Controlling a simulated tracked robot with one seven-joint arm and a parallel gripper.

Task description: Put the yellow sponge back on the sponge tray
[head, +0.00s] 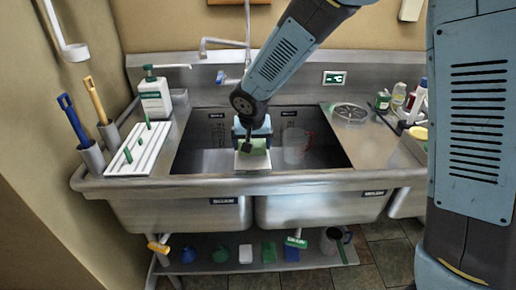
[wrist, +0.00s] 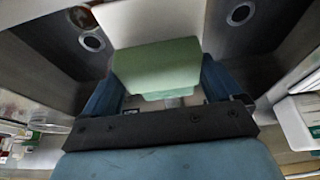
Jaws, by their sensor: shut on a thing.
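My gripper (head: 253,137) hangs over the double sink, near its middle divider. It is shut on a green block (head: 259,146) with a pale, flat part (head: 251,161) below it in the head view. In the wrist view the green face (wrist: 156,66) lies between the blue fingers, with the pale part (wrist: 150,20) beyond it. I cannot tell whether the two parts are one piece. A small yellow thing (head: 418,132) lies at the far right. It is too small to tell if it is a sponge. No sponge tray is clearly recognisable.
A clear jug (head: 296,146) stands in the right basin. A white rack with green pegs (head: 141,150), a soap bottle (head: 155,97) and holders with brushes (head: 92,158) stand at left. Several bottles (head: 398,98) stand at right. The right drainboard (head: 372,147) has free room.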

